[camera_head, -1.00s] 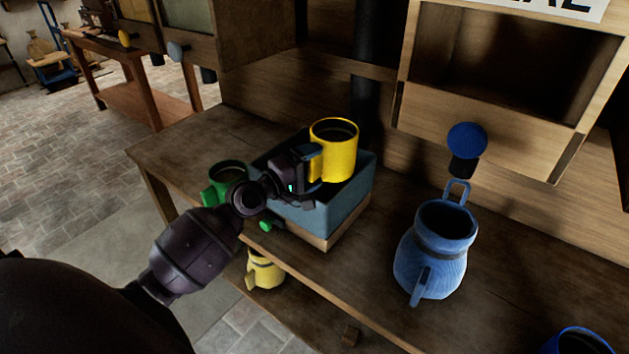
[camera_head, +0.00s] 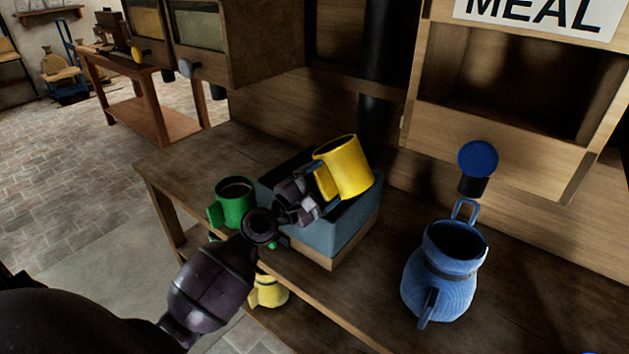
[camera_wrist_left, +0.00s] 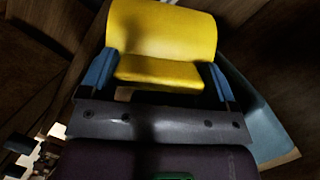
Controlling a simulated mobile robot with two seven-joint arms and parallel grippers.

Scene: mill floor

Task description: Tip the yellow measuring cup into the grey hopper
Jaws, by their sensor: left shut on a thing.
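The yellow measuring cup (camera_head: 346,168) is held above the grey hopper (camera_head: 345,232) in the head view, tilted with its top leaning to the left. My left gripper (camera_head: 318,186) is shut on the cup's handle side. In the left wrist view the cup (camera_wrist_left: 165,35) fills the space in front of the two blue fingers of my left gripper (camera_wrist_left: 158,80). The blue-grey hopper stands on a wooden base on the bench, and its wall (camera_wrist_left: 262,120) shows at the right there. The cup's inside is hidden. My right gripper is not in view.
A green cup (camera_head: 236,205) stands left of the hopper. A blue jug (camera_head: 441,275) stands to the right, below a blue knob (camera_head: 478,159) of the meal bin. Another yellow cup (camera_head: 268,291) is lower, beyond the bench edge. Bare bench lies between hopper and jug.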

